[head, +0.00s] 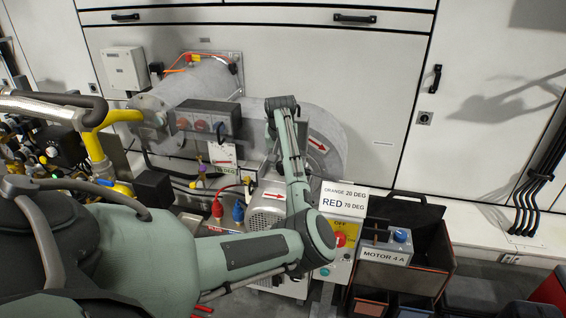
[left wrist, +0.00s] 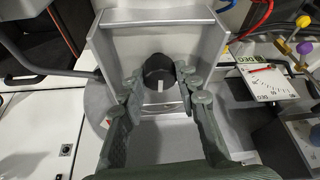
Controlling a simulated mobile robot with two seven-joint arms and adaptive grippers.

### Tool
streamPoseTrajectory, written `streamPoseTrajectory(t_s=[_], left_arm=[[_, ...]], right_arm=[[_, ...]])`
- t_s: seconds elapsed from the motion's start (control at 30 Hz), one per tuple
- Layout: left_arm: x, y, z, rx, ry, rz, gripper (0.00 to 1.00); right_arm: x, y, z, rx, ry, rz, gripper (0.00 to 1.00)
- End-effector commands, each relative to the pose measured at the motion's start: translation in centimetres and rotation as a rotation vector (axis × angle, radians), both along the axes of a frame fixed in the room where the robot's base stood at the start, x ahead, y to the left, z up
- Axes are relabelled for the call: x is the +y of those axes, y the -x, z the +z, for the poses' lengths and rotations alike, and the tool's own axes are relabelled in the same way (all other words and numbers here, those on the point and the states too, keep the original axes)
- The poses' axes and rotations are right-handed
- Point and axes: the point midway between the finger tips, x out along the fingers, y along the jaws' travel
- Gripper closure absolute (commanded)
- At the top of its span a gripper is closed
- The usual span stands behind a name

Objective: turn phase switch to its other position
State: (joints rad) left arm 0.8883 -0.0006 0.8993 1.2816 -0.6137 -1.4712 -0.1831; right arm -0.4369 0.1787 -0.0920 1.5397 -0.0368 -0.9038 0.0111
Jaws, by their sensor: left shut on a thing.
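The phase switch appears to be the black round knob (left wrist: 158,70) with a white pointer mark, set inside a grey metal housing (left wrist: 110,52) in the left wrist view. Its white mark points toward the bottom of that picture. My left gripper (left wrist: 161,84) is closed on the knob, with one green finger on each side. In the head view my left arm reaches across the burner, and the knob is hidden there. My right gripper is not in view.
A white dial plate (left wrist: 270,84) stands beside the housing. In the head view, a dark box with round red knobs (head: 205,118) is left of my arm. A motor (head: 266,204), a control box with a red knob (head: 341,239) and a "MOTOR 4 A" box (head: 386,256) stand nearby.

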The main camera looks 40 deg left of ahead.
Motion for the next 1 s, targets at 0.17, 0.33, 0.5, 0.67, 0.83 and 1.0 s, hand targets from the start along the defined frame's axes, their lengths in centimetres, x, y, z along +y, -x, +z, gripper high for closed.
streamPoseTrajectory(t_s=[0.17, 0.33, 0.5, 0.67, 0.83, 1.0], left_arm=[[0.34, 0.16, 0.11, 0.001, -0.004, -0.167, 0.97], [0.47, 0.20, 0.12, 0.001, -0.004, -0.328, 0.97], [0.51, 0.20, 0.10, 0.001, -0.003, -0.478, 0.97], [0.59, 0.22, 0.09, 0.001, -0.003, -0.595, 0.97], [0.58, 0.16, 0.12, 0.000, -0.003, -0.690, 0.97], [0.56, 0.13, 0.11, -0.001, -0.002, -0.747, 0.97]], right_arm=[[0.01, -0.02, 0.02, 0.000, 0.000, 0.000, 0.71], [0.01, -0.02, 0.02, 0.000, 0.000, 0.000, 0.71], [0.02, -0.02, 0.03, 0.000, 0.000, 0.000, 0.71], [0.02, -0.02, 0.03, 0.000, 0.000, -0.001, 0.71], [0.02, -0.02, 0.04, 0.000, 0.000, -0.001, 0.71], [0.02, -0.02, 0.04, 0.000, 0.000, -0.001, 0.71]])
